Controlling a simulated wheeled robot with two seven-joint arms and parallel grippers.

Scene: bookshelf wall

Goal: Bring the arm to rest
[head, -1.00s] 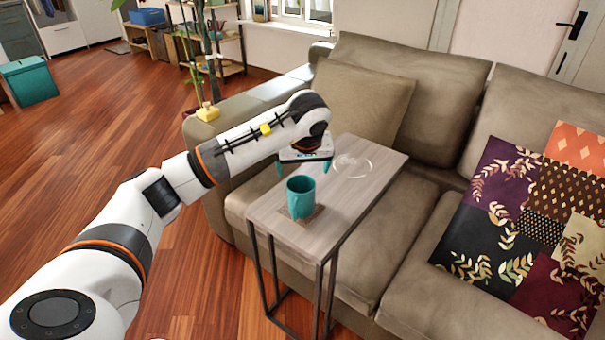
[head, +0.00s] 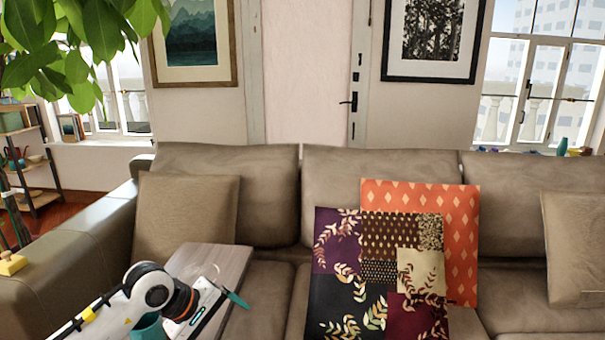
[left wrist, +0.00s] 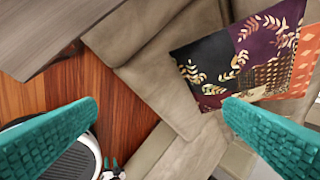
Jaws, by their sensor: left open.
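My left arm comes in from the lower left of the head view and reaches over the side table. My left gripper (head: 237,299) has teal fingers and points to the right, beyond the table's edge. In the left wrist view its two fingers (left wrist: 160,108) are wide apart with nothing between them.
A grey-brown sofa (head: 270,290) spans the view behind the table. A patchwork cushion (head: 340,270) and an orange cushion (head: 462,240) lean on its back. In the left wrist view, the wood floor (left wrist: 115,100) lies below, beside the table edge (left wrist: 45,35).

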